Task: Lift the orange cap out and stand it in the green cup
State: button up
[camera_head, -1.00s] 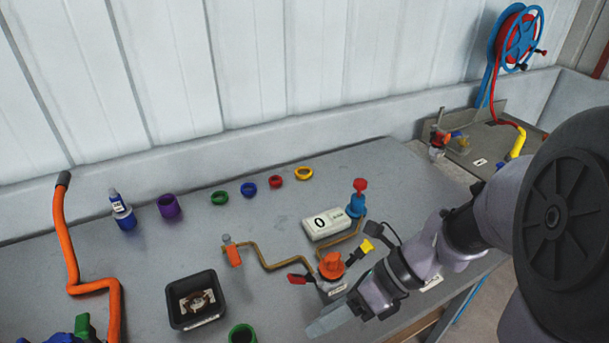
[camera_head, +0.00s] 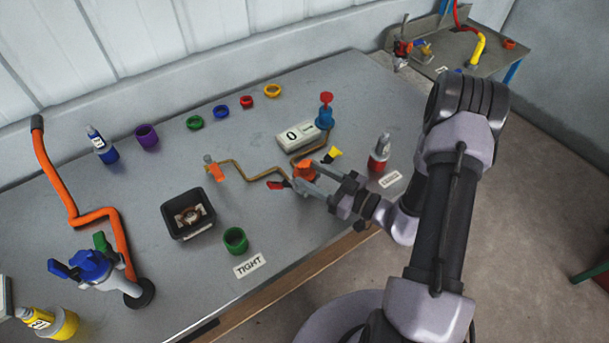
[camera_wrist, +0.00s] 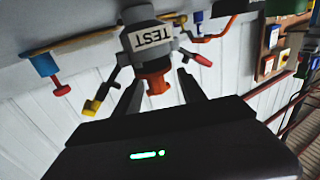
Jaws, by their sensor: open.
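The orange cap (camera_head: 304,172) sits on top of a grey fitting with red and yellow handles, right of the table's middle. In the wrist view the cap (camera_wrist: 154,82) appears upside down below the TEST label, in line with the gap between my fingers. My gripper (camera_head: 314,187) is open and empty, close in front of the cap on its near right side. Whether the fingers touch it I cannot tell. The green cup (camera_head: 236,240) stands upright near the table's front edge, left of my gripper, and its top is open.
A black square tray (camera_head: 187,230) stands left of the cup. A bent brass pipe (camera_head: 243,169) runs left from the fitting. A white counter box (camera_head: 297,135) and a red bottle (camera_head: 379,152) stand nearby. The TIGHT label (camera_head: 250,265) lies before the cup.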

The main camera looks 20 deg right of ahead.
jog(key=b+x, duration=0.2)
jog(key=x, duration=0.4)
jog(key=shift+w+d+r, duration=0.1)
jog(key=shift+w+d, duration=0.05)
jog(key=shift+d, duration=0.1)
jog(key=shift+d+r, duration=0.1)
grip_shut()
